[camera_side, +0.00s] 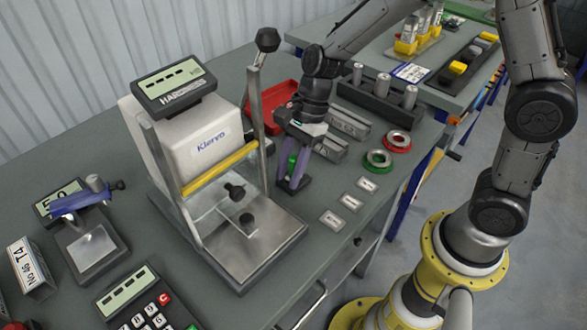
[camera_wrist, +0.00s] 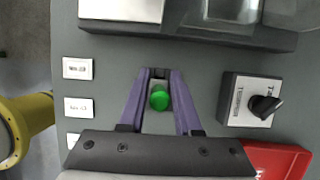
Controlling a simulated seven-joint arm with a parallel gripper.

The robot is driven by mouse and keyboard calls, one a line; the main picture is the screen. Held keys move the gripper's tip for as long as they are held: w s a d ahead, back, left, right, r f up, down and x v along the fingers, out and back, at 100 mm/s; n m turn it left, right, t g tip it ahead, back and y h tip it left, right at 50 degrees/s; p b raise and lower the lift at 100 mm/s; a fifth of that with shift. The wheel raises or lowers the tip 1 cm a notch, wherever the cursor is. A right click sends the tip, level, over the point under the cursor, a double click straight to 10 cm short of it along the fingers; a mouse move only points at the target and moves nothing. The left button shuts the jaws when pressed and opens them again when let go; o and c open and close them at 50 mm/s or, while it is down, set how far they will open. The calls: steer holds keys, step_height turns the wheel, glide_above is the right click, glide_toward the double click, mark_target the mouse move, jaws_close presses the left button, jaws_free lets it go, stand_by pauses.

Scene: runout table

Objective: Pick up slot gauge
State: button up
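A green, round-ended piece (camera_wrist: 159,98), which may be the slot gauge, stands on a dark base between my gripper's fingers. It also shows in the side view as a slim green upright (camera_side: 291,163). My gripper (camera_side: 288,185) points down over it, with its purple fingers on either side. In the wrist view, my gripper (camera_wrist: 160,72) is open, with a narrow gap beside the green end on each side. The dark base (camera_wrist: 160,73) shows between the fingertips. The piece's lower part is largely hidden.
A press with a lever (camera_side: 266,40) and metal plate (camera_side: 275,245) stands just left of my gripper. A red tray (camera_side: 275,95) and grey blocks (camera_side: 345,125) lie behind. Red (camera_side: 397,141) and green (camera_side: 378,160) rings and small labels (camera_side: 350,202) lie right.

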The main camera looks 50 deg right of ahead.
mark_target(290, 158)
jaws_close()
steer(key=shift+r, duration=0.1)
steer(key=shift+r, duration=0.5)
step_height(290, 158, up, 2)
steer(key=shift+r, duration=0.2)
steer(key=s+d+r, duration=0.5)
steer(key=s+r, duration=0.4)
steer(key=s, duration=0.4)
steer(key=shift+r, duration=0.2)
